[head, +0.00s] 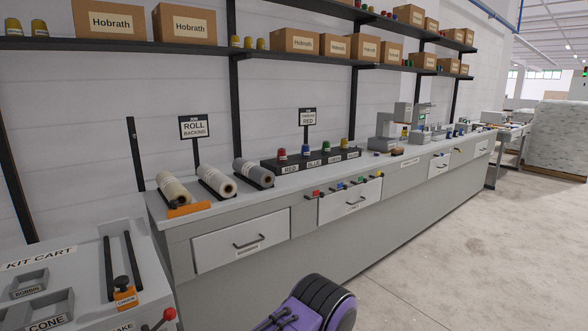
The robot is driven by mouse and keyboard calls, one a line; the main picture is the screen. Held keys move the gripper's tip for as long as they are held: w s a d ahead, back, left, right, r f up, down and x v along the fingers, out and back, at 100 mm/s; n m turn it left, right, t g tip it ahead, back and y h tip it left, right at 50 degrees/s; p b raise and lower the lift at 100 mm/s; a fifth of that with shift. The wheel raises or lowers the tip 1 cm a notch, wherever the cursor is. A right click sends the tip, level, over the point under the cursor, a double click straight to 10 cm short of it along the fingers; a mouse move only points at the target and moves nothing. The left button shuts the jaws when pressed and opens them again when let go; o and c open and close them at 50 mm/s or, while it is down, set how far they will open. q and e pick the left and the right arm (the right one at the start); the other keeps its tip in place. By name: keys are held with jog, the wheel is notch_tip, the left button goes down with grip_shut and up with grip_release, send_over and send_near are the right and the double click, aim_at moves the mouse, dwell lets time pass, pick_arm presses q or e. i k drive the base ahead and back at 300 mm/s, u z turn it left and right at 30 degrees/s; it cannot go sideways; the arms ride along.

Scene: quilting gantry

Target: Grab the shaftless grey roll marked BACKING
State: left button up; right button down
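Three rolls lie side by side on dark cradles at the left end of the long grey counter. The grey roll (253,172) is the rightmost. A beige roll (217,181) lies in the middle and a cream roll (173,188) at the left. A sign (194,127) reading ROLL BACKING stands behind them. No shaft is seen sticking out of the grey roll's near end, and its far end is hard to make out. I cannot read a marking on the roll itself. Neither of my grippers is in view.
An orange piece (189,209) lies before the cream roll. A thread rack (310,161) with coloured cones stands right of the grey roll. The kit cart (75,285) is at lower left. Shelves with boxes hang above the counter (260,200). The floor at right is clear.

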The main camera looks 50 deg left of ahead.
aim_at(263, 178)
jog(key=i, duration=1.15)
jog(key=u, duration=0.9)
jog(key=i, duration=0.9)
jog(key=u, duration=0.85)
